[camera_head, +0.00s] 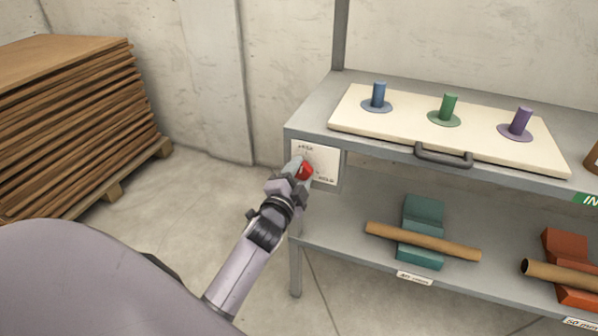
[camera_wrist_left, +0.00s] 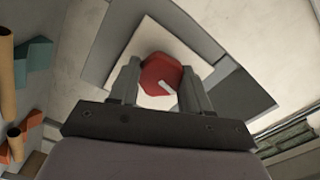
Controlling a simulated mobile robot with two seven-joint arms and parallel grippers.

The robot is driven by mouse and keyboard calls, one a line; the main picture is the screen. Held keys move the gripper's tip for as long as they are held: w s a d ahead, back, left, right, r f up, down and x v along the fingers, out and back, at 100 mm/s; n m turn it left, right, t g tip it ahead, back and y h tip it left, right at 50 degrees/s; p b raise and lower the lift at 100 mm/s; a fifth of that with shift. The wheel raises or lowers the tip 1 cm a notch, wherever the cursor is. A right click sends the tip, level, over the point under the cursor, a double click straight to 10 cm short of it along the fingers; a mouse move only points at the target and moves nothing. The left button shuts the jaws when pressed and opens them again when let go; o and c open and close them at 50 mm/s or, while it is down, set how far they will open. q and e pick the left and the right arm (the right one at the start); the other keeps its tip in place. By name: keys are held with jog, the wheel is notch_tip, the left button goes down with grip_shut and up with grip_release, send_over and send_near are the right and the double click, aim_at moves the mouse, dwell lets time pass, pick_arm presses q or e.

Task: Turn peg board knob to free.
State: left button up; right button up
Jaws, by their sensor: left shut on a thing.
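The red knob (camera_head: 306,170) sits on a white plate (camera_head: 328,167) on the left end of the shelf's front edge. The plate bears small printed labels at upper left and lower right, the lower one seeming to read HOLD. My left gripper (camera_head: 301,172) is shut on the knob. In the left wrist view the red knob (camera_wrist_left: 160,75) with a white mark stands between the two fingers of my left gripper (camera_wrist_left: 163,85). The peg board (camera_head: 375,125) is cream, with a blue peg (camera_head: 379,94), a green peg (camera_head: 449,106) and a purple peg (camera_head: 521,121). My right gripper is not in view.
A dark handle (camera_head: 444,155) juts from the board's front. The lower shelf (camera_head: 345,258) holds brown tubes (camera_head: 422,241) on teal (camera_head: 424,212) and orange blocks (camera_head: 562,246). A stack of brown sheets (camera_head: 75,120) stands at left. Floor between stack and shelf is clear.

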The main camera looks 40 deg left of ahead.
pick_arm(q)
jog(key=shift+n, duration=0.9)
jog(key=shift+p, duration=0.3)
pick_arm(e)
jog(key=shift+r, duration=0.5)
pick_arm(q)
jog(key=shift+n, duration=0.3)
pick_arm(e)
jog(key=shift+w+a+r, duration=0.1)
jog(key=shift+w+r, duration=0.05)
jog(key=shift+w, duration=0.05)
pick_arm(q)
jog(key=o, duration=1.1)
jog(key=shift+c, duration=0.2)
